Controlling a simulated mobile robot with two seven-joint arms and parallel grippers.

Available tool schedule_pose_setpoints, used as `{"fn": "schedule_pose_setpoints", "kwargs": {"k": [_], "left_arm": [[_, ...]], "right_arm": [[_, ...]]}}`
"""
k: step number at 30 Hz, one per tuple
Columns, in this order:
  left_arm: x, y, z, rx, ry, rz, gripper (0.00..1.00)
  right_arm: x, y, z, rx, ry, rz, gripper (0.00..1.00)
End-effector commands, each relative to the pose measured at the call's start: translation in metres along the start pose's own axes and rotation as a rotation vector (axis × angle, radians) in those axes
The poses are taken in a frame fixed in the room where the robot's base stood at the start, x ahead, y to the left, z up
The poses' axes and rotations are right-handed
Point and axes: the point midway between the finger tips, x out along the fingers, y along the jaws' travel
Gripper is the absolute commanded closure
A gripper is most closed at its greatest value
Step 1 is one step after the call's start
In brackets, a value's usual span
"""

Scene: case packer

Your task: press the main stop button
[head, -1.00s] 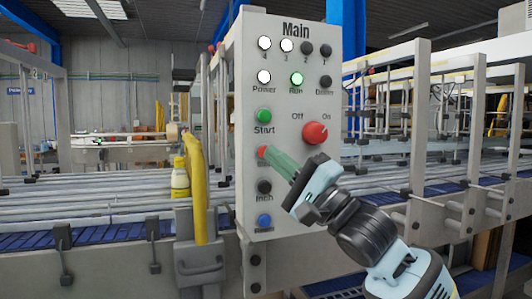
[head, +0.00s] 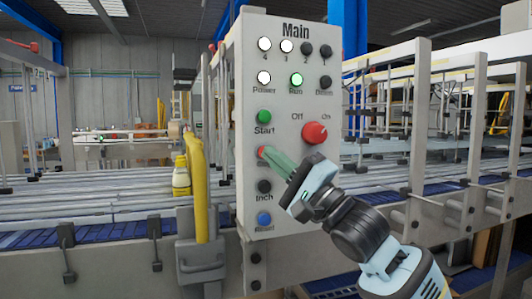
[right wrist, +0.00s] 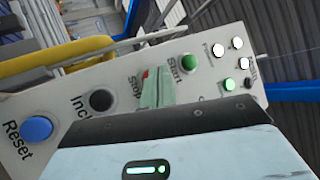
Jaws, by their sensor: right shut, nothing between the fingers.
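The grey control panel (head: 290,185) headed "Main" stands upright in the middle of the head view. Its red stop button (head: 262,152) sits between the green Start button (head: 264,117) and the black Inch button (head: 264,186). My right gripper (head: 270,155) is shut and empty, its green fingertips at the stop button and partly covering it. In the right wrist view a small red part of the stop button (right wrist: 146,73) shows beside the fingertips (right wrist: 157,82). I cannot tell whether they touch it or whether it is pressed in. My left gripper is not in view.
A red Off/On knob (head: 315,132) sits right of Start, and a blue Reset button (head: 264,219) below Inch. The Run lamp (head: 296,79) glows green. A yellow curved guard (head: 197,185) stands left of the panel. Conveyor rails run on both sides.

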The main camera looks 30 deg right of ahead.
Motion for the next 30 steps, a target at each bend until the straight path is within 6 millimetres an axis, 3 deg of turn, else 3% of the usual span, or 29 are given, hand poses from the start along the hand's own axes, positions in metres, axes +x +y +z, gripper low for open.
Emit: {"fn": "schedule_pose_setpoints", "kwargs": {"k": [30], "left_arm": [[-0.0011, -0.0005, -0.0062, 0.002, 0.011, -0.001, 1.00]], "right_arm": [[0.0051, 0.0042, -0.0040, 0.000, 0.001, 0.001, 1.00]]}}
